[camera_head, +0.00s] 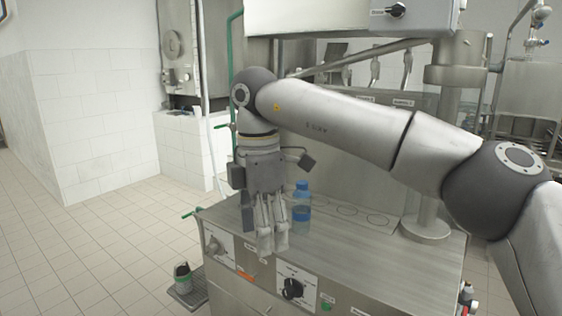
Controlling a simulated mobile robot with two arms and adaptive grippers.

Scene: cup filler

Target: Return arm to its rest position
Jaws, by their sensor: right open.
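My right arm comes in from the right and reaches across the metal filling machine (385,262). My right gripper (271,248) points down over the machine's top near its front left edge. Its fingers are open and nothing shows between them. A blue bottle (302,203) stands upright on the machine's top, just right of the gripper fingers. I cannot tell whether fingers and bottle touch. My left gripper is not in view.
Knobs sit on the machine's front, one of them black (292,289). A metal post (428,226) stands at the machine's right. A dark container (183,277) stands low at the left. The tiled floor (105,250) at the left is mostly clear.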

